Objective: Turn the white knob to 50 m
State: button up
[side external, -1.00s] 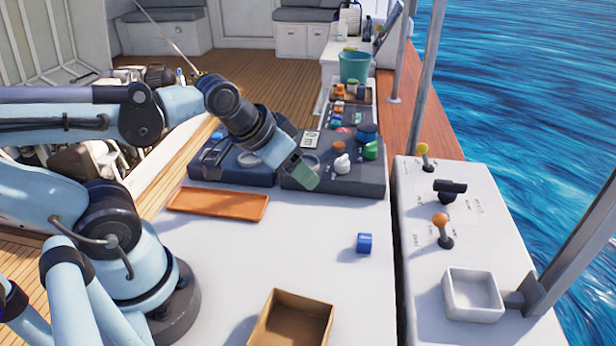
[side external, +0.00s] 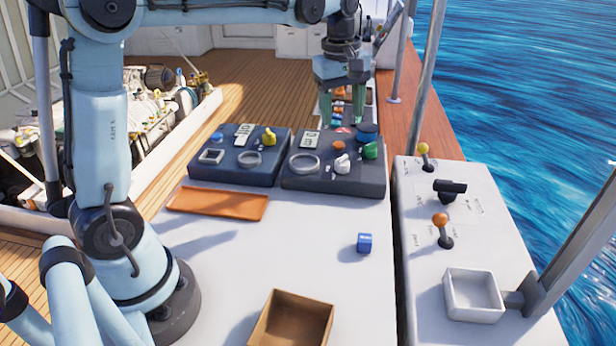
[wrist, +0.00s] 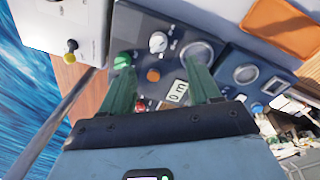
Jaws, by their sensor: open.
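The white knob (side external: 342,163) sits on the right-hand dark control panel (side external: 300,183), between a grey ring dial and a green knob. It also shows in the wrist view (wrist: 158,42), beyond my fingertips. A small display on this panel reads "0 m" in the wrist view (wrist: 178,92). My gripper (side external: 341,118) points down above the far side of this panel. Its two green fingers are spread apart with nothing between them. In the wrist view my gripper (wrist: 163,75) has the panel below and ahead of it. The knob's pointer setting is too small to read.
A second dark panel (side external: 233,174) with a yellow knob stands to the left. Beside the knob are a green knob (side external: 371,150), an orange button (side external: 338,146) and a blue knob (side external: 367,131). An orange tray (side external: 218,203), blue cube (side external: 364,243) and brown box (side external: 290,325) are on the white table.

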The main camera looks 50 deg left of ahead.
aim_at(343, 158)
jog(key=w+f+n, duration=0.1)
jog(key=f, duration=0.3)
jog(key=a+f+n, duration=0.1)
jog(key=f, duration=0.4)
jog(key=w+f+n+g, duration=0.1)
jog(key=f, duration=0.3)
jog(key=shift+w+a+f, duration=0.3)
jog(key=shift+w+f, duration=0.05)
jog(key=c, duration=1)
